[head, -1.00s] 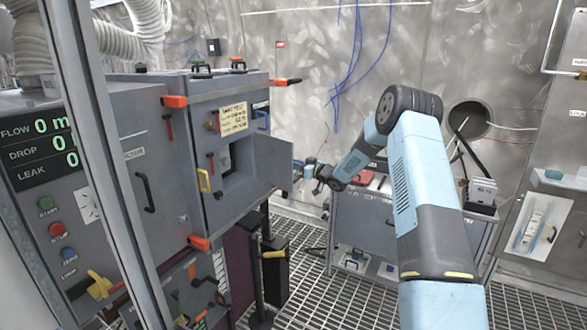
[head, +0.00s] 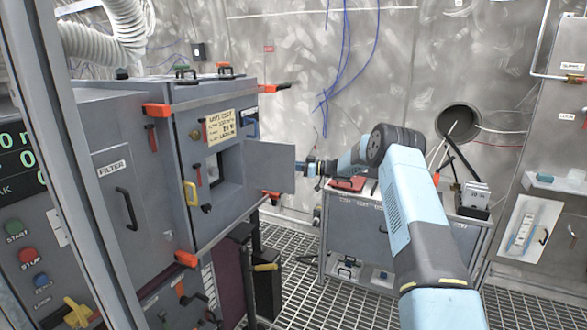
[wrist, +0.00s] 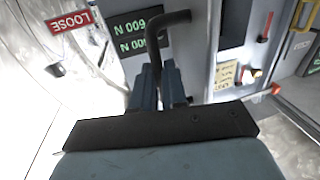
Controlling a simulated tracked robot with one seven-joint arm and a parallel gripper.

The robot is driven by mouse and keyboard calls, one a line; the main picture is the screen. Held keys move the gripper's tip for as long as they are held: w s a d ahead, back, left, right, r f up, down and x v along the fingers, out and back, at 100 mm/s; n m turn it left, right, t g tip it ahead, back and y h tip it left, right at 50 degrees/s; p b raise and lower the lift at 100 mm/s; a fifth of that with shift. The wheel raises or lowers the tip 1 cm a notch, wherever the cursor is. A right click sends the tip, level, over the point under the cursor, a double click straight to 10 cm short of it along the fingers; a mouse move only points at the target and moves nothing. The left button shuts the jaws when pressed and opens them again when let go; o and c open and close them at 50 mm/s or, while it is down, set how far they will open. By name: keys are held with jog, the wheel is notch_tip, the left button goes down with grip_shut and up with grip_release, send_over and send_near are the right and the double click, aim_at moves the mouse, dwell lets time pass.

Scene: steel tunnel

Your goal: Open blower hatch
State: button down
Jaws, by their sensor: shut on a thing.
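The hatch door (head: 270,166), a flat grey panel, stands swung out from the front of the grey cabinet (head: 182,240). A square dark opening (head: 214,168) shows to its left. My gripper (head: 304,168) is at the door's right edge in the head view, its fingertips unclear there. In the wrist view my gripper (wrist: 158,88) is shut on a dark bent handle (wrist: 168,24). How the handle meets the door is not clear.
A grey cart (head: 350,235) with a red item (head: 347,184) stands below and behind my arm. A filter door (head: 122,195) with a black handle is at left. A frame post (head: 75,150) crosses the near left. Grated floor (head: 290,255) lies open between cabinet and cart.

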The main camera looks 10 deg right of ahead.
jog(key=shift+w+d, duration=0.1)
jog(key=shift+d, duration=0.3)
jog(key=c, duration=1.5)
grip_release()
jog(key=o, duration=0.3)
jog(key=shift+a, duration=0.2)
jog(key=shift+o, duration=0.2)
jog(key=shift+d, duration=0.1)
jog(key=v, duration=1.3)
jog(key=shift+d, duration=0.35)
